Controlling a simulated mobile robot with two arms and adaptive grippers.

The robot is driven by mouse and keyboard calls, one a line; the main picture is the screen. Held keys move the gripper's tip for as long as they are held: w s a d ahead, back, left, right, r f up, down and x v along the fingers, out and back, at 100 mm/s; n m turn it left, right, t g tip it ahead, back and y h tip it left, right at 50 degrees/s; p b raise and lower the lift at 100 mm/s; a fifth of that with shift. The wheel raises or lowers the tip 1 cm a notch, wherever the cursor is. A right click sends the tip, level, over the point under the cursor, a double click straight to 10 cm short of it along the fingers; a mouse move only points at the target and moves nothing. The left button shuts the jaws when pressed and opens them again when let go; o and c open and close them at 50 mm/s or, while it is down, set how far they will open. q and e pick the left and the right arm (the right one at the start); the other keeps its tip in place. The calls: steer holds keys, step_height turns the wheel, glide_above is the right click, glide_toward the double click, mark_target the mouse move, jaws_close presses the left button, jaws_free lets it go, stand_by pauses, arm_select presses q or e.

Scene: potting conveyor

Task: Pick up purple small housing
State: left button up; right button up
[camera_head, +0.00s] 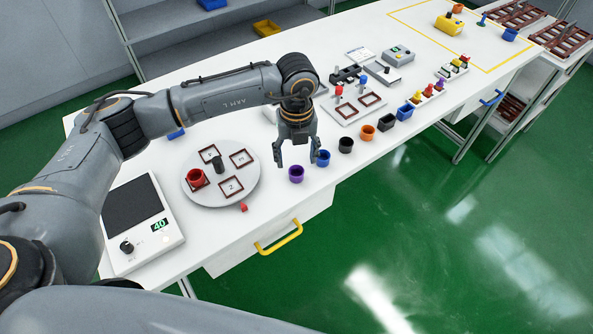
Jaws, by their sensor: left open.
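The purple small housing (296,174) is a small round cup standing on the white table near its front edge, to the right of the round plate. My left gripper (296,160) points down above and just behind it, with its fingers apart and nothing between them that I can see. The housing appears to stand free of the fingers. A blue small housing (323,158) stands close to the right finger. My right gripper is not in view.
A row of cups runs right from there: black (346,145), orange (367,132) and others. A round plate (250,192) with square frames and a red cup (195,177) lies to the left. A white device (158,240) reads 40. A yellow drawer handle (279,238) is below the edge.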

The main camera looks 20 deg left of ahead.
mark_target(296, 170)
arm_select(q)
step_height(296, 170, down, 2)
steer(key=shift+p, duration=0.55)
step_height(296, 170, down, 4)
steer(key=shift+w+a+r+p, duration=0.1)
steer(key=shift+w+r+p, duration=0.1)
steer(key=shift+p, duration=0.4)
steer(key=shift+f, duration=0.2)
steer(key=c, duration=0.9)
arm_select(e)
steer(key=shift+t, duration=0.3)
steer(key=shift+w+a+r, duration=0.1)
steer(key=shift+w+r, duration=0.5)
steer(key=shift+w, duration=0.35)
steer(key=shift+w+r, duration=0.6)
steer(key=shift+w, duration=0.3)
